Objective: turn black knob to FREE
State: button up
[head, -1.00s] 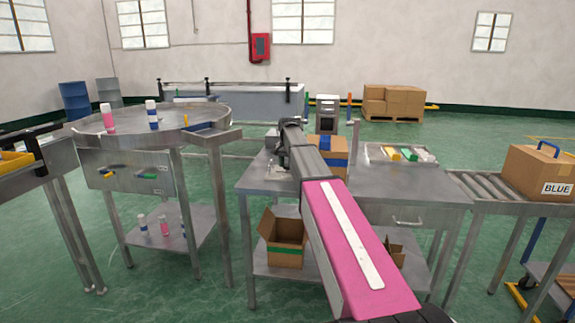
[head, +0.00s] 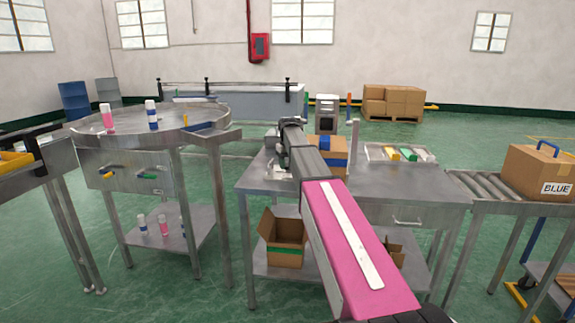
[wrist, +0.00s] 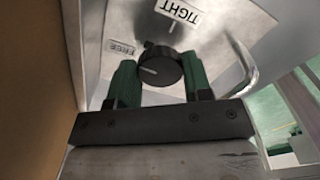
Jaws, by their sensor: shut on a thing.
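The black knob (wrist: 160,69) is in the middle of the wrist view, on a light metal panel (wrist: 222,58). A pale pointer line shows on its face. A TIGHT label (wrist: 180,12) is above it, and a FREE label (wrist: 121,49) is to its upper left. My gripper (wrist: 160,78) has its two green fingers on either side of the knob and is shut on it. In the head view, my arm hides the gripper and the knob.
A cardboard box (head: 336,172) with a blue band stands on the metal table (head: 415,187) right beside my arm. A tray (head: 375,152) with coloured items lies farther right. A round metal turntable (head: 112,134) with bottles is at left.

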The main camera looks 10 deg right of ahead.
aim_at(288, 165)
jog(key=shift+n, duration=0.6)
jog(key=o, duration=0.9)
jog(key=shift+r, duration=0.1)
notch_tip(288, 165, up, 11)
jog(key=shift+f, duration=0.15)
